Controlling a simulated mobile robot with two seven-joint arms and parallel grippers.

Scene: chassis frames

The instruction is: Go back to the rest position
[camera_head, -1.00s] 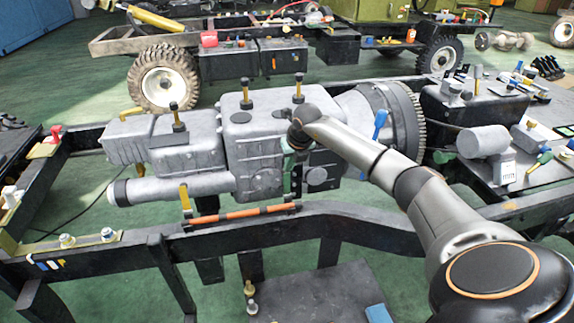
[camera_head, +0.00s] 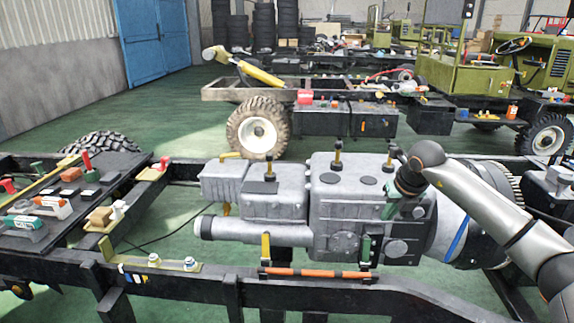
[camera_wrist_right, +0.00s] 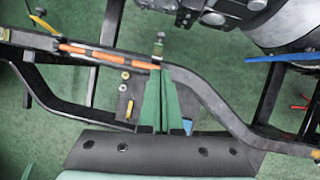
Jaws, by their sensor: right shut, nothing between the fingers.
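My right arm comes in from the right in the head view, in front of the grey engine and gearbox block (camera_head: 335,215). Its right gripper (camera_head: 388,212) points down in front of the block and is partly hard to make out. In the right wrist view the green fingers (camera_wrist_right: 161,75) are together with nothing between them. They appear over the dark chassis rail, near the end of an orange bar (camera_wrist_right: 105,54). My left gripper is in neither view.
The orange bar (camera_head: 315,273) lies along the front chassis rail (camera_head: 240,292). A black parts table (camera_head: 100,190) with coloured tools stands at the left. A second chassis with a wheel (camera_head: 258,128) stands behind. Green floor is open between them.

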